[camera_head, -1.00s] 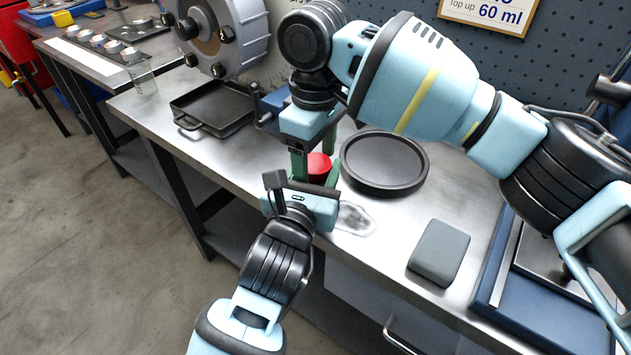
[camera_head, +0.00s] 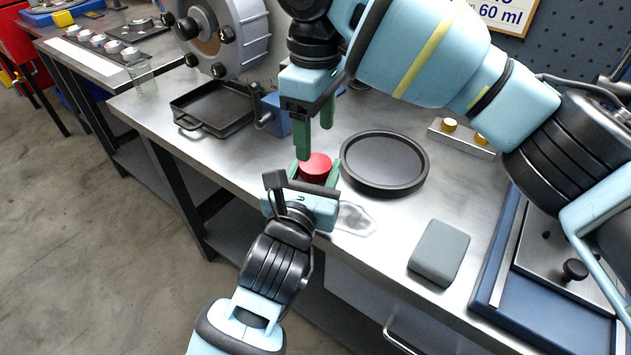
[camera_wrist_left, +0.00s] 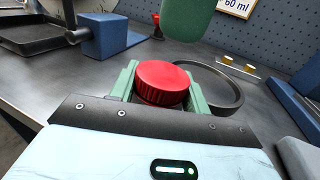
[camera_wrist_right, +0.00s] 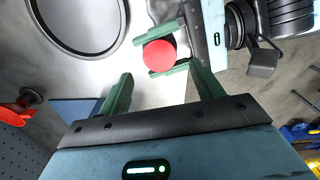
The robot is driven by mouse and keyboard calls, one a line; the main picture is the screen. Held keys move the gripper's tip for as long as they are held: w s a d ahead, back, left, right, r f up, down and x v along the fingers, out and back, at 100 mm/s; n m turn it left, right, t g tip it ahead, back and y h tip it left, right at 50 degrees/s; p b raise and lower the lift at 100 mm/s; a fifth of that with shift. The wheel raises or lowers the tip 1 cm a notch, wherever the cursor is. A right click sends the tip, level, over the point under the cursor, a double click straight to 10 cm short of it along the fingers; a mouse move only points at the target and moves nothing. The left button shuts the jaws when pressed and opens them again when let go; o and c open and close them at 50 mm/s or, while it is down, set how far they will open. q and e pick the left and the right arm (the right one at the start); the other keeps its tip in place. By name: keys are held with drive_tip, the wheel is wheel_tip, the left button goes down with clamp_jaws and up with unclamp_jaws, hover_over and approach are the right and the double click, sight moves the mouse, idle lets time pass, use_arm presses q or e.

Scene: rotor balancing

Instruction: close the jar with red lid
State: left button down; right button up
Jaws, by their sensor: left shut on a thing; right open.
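The red lid (camera_head: 316,168) sits on top of the jar, between the fingers of my left gripper. It also shows in the left wrist view (camera_wrist_left: 161,83) and the right wrist view (camera_wrist_right: 159,54). The jar's body under the lid is hidden by my left gripper. My left gripper (camera_head: 315,172) is shut around the jar, just below the lid, at the bench's front edge. My right gripper (camera_head: 315,140) is open and empty above the lid, its green fingers pointing down and apart from it. How tightly the lid sits cannot be told.
A round black tray (camera_head: 385,188) stands right of the jar. A clear puddle-like patch (camera_head: 355,219) and a grey block (camera_head: 439,250) lie in front of it. A black square pan (camera_head: 213,132) and a blue vise-like block (camera_head: 275,122) are to the left. A brass-knobbed holder (camera_head: 465,146) is behind.

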sight(315, 164)
drive_tip(key=shift+r+n, duration=1.2)
drive_tip(key=shift+f, duration=0.15)
drive_tip(key=shift+f, duration=3.9)
drive_tip(key=c, duration=1)
drive_tip(key=m, duration=0.5)
drive_tip(key=shift+s, duration=0.1)
